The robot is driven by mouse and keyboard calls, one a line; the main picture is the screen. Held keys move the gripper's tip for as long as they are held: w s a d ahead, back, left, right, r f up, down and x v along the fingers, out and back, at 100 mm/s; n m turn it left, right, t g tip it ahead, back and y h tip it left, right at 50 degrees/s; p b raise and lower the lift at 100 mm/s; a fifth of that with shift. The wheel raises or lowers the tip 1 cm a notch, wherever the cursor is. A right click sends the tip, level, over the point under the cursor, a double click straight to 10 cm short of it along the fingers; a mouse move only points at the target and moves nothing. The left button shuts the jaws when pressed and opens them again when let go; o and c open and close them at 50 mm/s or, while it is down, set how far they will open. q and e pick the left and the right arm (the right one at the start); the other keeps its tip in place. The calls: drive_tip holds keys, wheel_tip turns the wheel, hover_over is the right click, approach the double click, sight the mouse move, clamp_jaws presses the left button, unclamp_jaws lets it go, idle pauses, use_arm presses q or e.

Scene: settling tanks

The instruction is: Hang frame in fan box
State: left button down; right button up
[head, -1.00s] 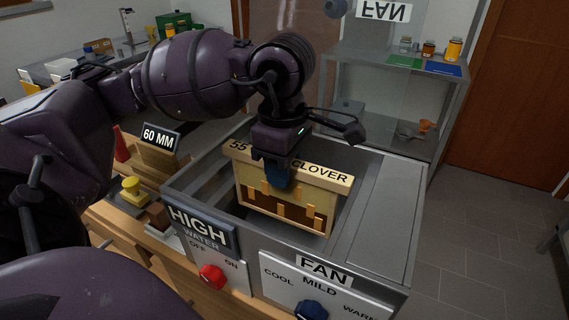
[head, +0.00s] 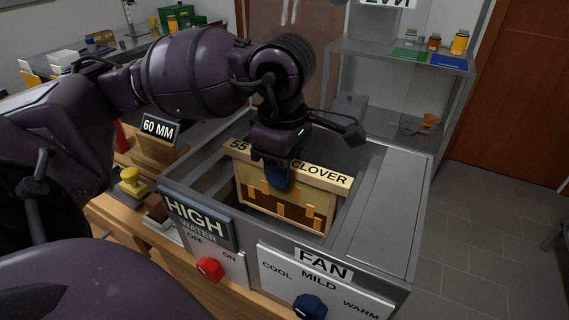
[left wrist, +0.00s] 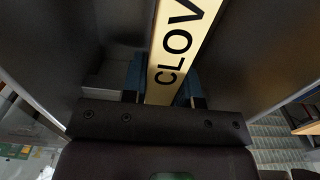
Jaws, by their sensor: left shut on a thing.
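A wooden frame (head: 285,203) with a pale top bar reading "55" and "CLOVER" and a jagged yellow and brown face is at the fan box (head: 377,215), a grey metal box with an open top. My left gripper (head: 277,176) is shut on the frame's top bar from above. In the left wrist view the top bar (left wrist: 178,50) runs between the blue fingers (left wrist: 162,88). The frame hangs upright within the box opening; its lower edge is near the front wall. I cannot tell whether its bar ends rest on the rims. My right gripper is not in view.
The box front has a FAN panel with a blue knob (head: 309,306) and a WATER panel with a red knob (head: 209,269). A HIGH sign (head: 197,216) stands at its left corner. A 60 MM sign (head: 160,129) and yellow-topped item (head: 130,181) are left. A metal shelf stands behind.

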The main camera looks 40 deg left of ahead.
use_arm(q)
drive_tip(key=shift+f+b, duration=1.15)
drive_tip(key=shift+f, duration=1.2)
drive_tip(key=c, duration=0.8)
unclamp_jaws()
drive_tip(key=shift+r, duration=0.6)
wheel_tip(320, 180, up, 9)
drive_tip(key=shift+p, duration=1.05)
drive_tip(key=shift+r, duration=0.35)
